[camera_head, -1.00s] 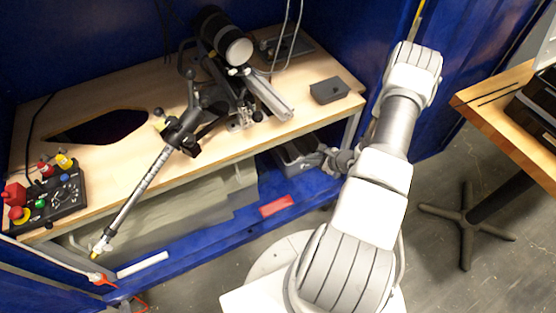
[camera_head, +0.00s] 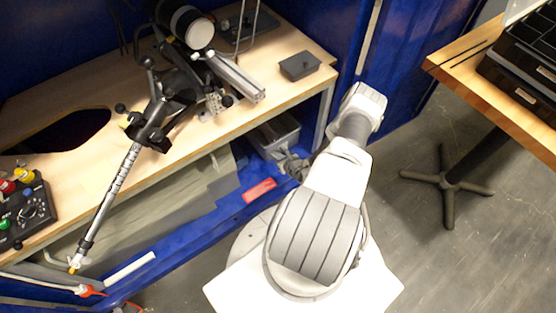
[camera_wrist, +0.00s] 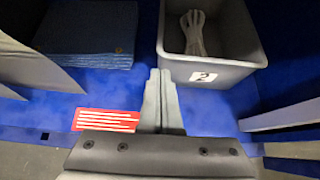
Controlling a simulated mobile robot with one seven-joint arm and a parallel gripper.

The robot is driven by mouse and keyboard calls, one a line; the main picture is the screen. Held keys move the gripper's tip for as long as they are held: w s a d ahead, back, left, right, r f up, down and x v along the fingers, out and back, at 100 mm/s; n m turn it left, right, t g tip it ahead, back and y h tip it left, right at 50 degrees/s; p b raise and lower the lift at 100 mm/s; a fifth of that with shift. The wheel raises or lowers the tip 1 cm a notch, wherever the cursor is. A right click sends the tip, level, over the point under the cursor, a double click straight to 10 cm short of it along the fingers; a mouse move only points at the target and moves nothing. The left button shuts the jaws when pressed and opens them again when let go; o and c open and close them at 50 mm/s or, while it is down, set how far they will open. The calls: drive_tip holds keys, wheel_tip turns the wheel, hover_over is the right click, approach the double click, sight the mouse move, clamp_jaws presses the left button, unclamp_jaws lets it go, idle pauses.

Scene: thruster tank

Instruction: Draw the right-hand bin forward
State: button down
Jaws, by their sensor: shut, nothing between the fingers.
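The grey bin (camera_head: 281,131) stands on the blue shelf under the workbench, at its right end in the head view. In the wrist view the bin (camera_wrist: 212,73) has a white label with a "2" on its front wall, and a pale glove-like thing lies inside. My gripper (camera_wrist: 159,75) is shut and empty, its fingers together at the left front corner of the bin; I cannot tell whether they touch it. In the head view my gripper (camera_head: 291,163) is partly hidden by my arm, just in front of the bin.
A blue stack (camera_wrist: 88,35) lies left of the bin. A red label (camera_head: 259,190) is on the shelf's front edge. The bench top (camera_head: 312,90) overhangs the shelf, with a bench leg (camera_head: 323,118) right of the bin. A wooden table (camera_head: 470,60) stands at right; floor between is mostly free.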

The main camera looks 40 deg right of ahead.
drive_tip(key=w, duration=0.2)
drive_tip(key=w+b, duration=0.1)
drive_tip(key=w, duration=0.1)
drive_tip(key=w+f+b, duration=0.1)
drive_tip(key=w, duration=0.2)
drive_tip(key=shift+d, duration=0.15)
drive_tip(key=shift+f, duration=0.3)
drive_tip(key=shift+s+f, duration=0.1)
drive_tip(key=shift+s, duration=0.05)
